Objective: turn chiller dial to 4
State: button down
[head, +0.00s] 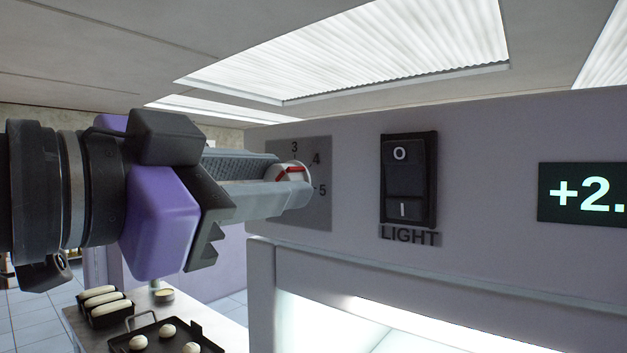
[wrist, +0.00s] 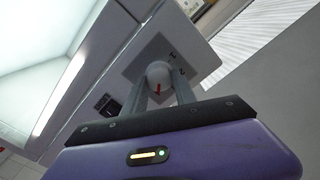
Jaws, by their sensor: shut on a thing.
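The chiller dial (head: 293,172) is a white round knob with a red mark, set on a grey plate (head: 318,215) on the chiller's front. The numbers 3, 4 and 5 show around its upper and right side; the rest of the scale is hidden behind my gripper. My gripper (head: 295,181) reaches in from the left and is shut on the dial, one finger above and one below. In the wrist view the dial (wrist: 159,74) sits between both fingers, its red mark showing. I cannot tell exactly which number the mark points at.
Below is the lit chiller opening (head: 340,322). At lower left, a table holds a dark tray (head: 150,330) with dough balls and loaf tins (head: 103,312).

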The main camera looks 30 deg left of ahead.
jog(key=c, duration=1)
grip_release()
jog(key=s+b, duration=0.1)
jog(key=s, duration=0.6)
jog(key=shift+s+a, duration=0.3)
jog(key=shift+s, duration=0.1)
